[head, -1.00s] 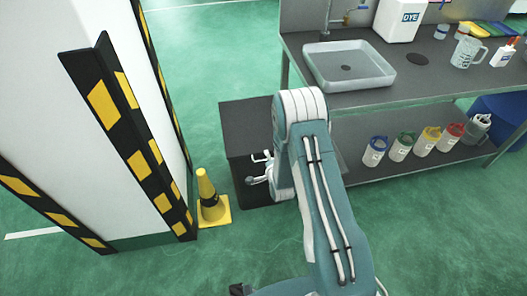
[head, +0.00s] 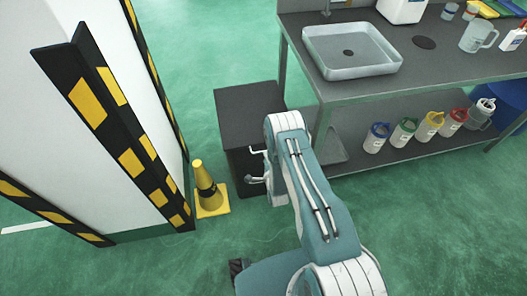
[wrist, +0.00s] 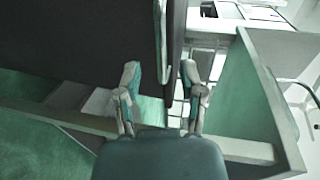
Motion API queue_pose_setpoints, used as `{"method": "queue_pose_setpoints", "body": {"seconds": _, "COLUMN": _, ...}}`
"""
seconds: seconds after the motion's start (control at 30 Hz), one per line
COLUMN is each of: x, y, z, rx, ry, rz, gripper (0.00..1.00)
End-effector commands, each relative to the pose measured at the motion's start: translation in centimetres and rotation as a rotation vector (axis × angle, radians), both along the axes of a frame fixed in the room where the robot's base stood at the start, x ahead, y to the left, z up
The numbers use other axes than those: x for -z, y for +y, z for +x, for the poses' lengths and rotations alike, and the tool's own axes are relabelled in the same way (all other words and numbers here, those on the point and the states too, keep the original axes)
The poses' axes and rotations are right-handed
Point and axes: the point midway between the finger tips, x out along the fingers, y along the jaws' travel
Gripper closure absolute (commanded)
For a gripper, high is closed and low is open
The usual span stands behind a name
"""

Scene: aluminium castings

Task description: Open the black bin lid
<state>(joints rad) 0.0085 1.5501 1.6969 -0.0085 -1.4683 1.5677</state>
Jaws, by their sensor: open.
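The black bin stands on the floor between the pillar and the bench in the head view. Its flat dark lid (head: 246,104) is down on the body. My gripper (head: 256,165) is open in front of the bin's near side, below the lid, and partly covers it. In the wrist view my two fingertips (wrist: 160,75) are spread apart. A large dark panel (wrist: 75,40), which looks like the bin, fills the upper left, and its edge with a light strip runs between the fingers. I cannot tell whether they touch it.
A yellow and black cone (head: 208,190) stands left of the bin. A white pillar (head: 95,140) with striped guards is farther left. A steel bench (head: 400,85) with a sink (head: 350,50) is at the right; several jugs stand on its lower shelf. Green floor is clear in front.

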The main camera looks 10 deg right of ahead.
Motion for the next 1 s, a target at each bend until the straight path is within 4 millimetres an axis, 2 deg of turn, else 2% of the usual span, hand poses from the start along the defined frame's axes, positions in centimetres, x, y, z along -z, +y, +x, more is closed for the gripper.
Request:
{"method": "queue_pose_setpoints", "body": {"seconds": 0.1, "x": 0.4, "y": 0.0, "z": 2.1, "rx": 0.0, "ry": -0.002, "rz": 0.0, "gripper": 0.49}}
{"method": "queue_pose_setpoints", "body": {"seconds": 0.3, "x": 0.9, "y": 0.0, "z": 4.0, "rx": 0.0, "ry": 0.0, "rz": 0.0, "gripper": 0.49}}
{"method": "queue_pose_setpoints", "body": {"seconds": 0.63, "x": 1.0, "y": 0.0, "z": 4.5, "rx": 0.0, "ry": 0.002, "rz": -0.001, "gripper": 0.49}}
{"method": "queue_pose_setpoints", "body": {"seconds": 0.67, "x": 1.0, "y": 0.0, "z": 4.5, "rx": 0.0, "ry": 0.002, "rz": -0.001, "gripper": 0.58}}
{"method": "queue_pose_setpoints", "body": {"seconds": 0.7, "x": 1.0, "y": 0.0, "z": 4.4, "rx": 0.0, "ry": 0.002, "rz": -0.001, "gripper": 0.76}}
{"method": "queue_pose_setpoints", "body": {"seconds": 0.77, "x": 1.0, "y": 0.0, "z": 4.4, "rx": 0.0, "ry": 0.002, "rz": -0.001, "gripper": 1.0}}
{"method": "queue_pose_setpoints", "body": {"seconds": 1.0, "x": 1.0, "y": 0.0, "z": 4.4, "rx": 0.0, "ry": 0.004, "rz": -0.001, "gripper": 1.0}}
